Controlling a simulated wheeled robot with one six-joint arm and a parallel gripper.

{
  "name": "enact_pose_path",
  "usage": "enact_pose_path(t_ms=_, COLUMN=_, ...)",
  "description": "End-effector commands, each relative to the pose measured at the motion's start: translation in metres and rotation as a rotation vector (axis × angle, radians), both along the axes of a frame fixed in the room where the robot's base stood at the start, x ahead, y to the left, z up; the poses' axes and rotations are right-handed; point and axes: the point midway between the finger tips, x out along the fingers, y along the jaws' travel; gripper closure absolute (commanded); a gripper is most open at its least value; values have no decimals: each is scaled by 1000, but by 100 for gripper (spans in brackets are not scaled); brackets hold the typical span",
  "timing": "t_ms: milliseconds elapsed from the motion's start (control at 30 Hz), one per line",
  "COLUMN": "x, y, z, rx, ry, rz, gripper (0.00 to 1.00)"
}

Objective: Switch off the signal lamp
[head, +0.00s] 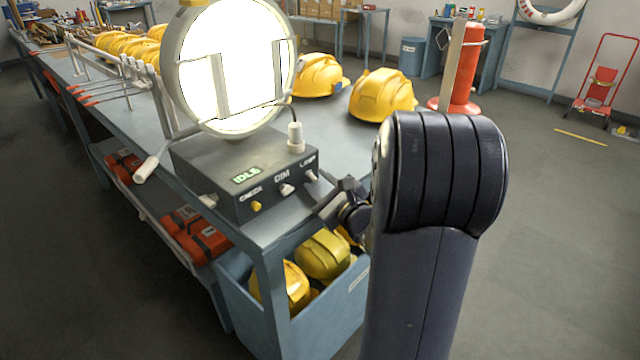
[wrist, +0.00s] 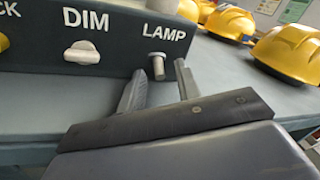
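The signal lamp's round face (head: 235,65) glows bright white above a dark control box (head: 220,175) on the workbench. The box display (head: 247,174) reads IDLE. Its front carries a yellow CHECK button (head: 256,206), a DIM knob (head: 287,189) and a small LAMP switch (head: 311,175). In the wrist view the LAMP switch (wrist: 158,66) is a short grey peg under its label, and the DIM knob (wrist: 82,53) is to its left. My gripper (wrist: 160,72) is open and empty, its fingers on either side of the LAMP switch in the picture. I cannot tell whether they touch it.
Yellow helmets (head: 382,95) stand on the bench (head: 335,133) behind the box. A blue bin (head: 345,300) of helmets is below the bench end. A red cylinder (head: 463,65) stands behind my arm. The floor to the right is mostly clear.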

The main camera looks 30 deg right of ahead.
Motion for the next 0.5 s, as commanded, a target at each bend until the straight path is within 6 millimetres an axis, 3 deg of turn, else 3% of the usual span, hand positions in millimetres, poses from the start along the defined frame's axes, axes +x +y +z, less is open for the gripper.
enact_pose_path(t_ms=433, x=0, y=0, z=0, rx=0, ry=0, rz=0, gripper=100)
enact_pose_path(t_ms=500, x=0, y=0, z=0, rx=0, ry=0, rz=0, gripper=100)
